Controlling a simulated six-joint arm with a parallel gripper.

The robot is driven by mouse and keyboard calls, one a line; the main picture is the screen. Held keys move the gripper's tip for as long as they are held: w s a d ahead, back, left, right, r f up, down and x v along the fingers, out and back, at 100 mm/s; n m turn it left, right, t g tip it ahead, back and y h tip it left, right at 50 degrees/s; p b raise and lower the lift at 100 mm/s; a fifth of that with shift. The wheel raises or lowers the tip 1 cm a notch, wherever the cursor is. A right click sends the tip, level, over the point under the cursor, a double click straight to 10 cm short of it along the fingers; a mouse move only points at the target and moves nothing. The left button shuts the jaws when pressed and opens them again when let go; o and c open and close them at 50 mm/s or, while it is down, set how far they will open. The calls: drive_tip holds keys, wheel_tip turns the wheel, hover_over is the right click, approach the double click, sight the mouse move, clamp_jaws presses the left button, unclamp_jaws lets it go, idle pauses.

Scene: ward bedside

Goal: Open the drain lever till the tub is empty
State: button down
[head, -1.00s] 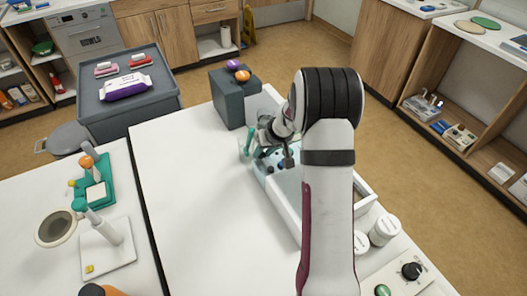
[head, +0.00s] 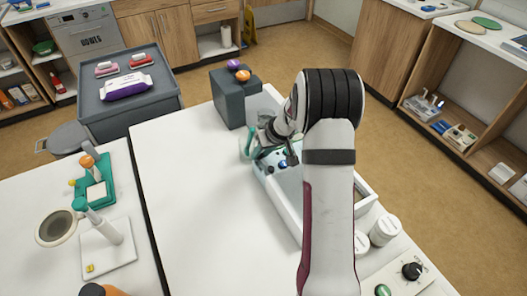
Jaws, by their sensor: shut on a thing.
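The tub (head: 284,208) is a long white-walled basin right of the table's middle, partly hidden behind my arm. Pale blue shows inside it, with small dark blue things near its far end. My gripper (head: 256,146) is at the tub's far left corner, shut on a teal handle (head: 247,142) that looks like the drain lever. The fingertips are small and partly hidden, so the exact grip is unclear. A clear, glassy shape surrounds the handle.
A dark grey block (head: 230,98) with purple and orange knobs stands just beyond the tub. White round containers (head: 384,229) and a control panel (head: 400,275) are at the near right. The white table (head: 190,190) left of the tub is clear.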

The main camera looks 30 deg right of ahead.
drive_tip(key=n, duration=0.1)
drive_tip(key=a+n+y, duration=0.1)
drive_tip(key=n, duration=0.1)
drive_tip(key=shift+s+a+n+g, duration=0.2)
drive_tip(key=shift+n+g, duration=0.1)
drive_tip(key=shift+g, duration=0.1)
drive_tip(key=n, duration=0.1)
drive_tip(key=s+a+n+g+y, duration=0.1)
drive_tip(key=n, duration=0.1)
drive_tip(key=shift+a+n, duration=0.15)
drive_tip(key=shift+n, duration=0.15)
drive_tip(key=n+g, duration=0.1)
drive_tip(key=n, duration=0.1)
drive_tip(key=s+a+n+y, duration=0.1)
drive_tip(key=n, duration=0.1)
drive_tip(key=shift+s+a+g, duration=0.1)
drive_tip(key=shift+s+g, duration=0.05)
drive_tip(key=shift+g, duration=0.25)
drive_tip(key=shift+s+a+n+g, duration=0.1)
drive_tip(key=shift+s+n+g, duration=0.25)
drive_tip(key=shift+n, duration=0.45)
drive_tip(key=shift+s+a+n+g, duration=0.1)
drive_tip(key=shift+s+n+g, duration=0.2)
drive_tip(key=shift+n, duration=0.5)
drive_tip(key=c, duration=0.6)
unclamp_jaws()
drive_tip(key=v, duration=1.5)
drive_tip(key=shift+d+r, duration=0.25)
drive_tip(key=shift+r, duration=0.05)
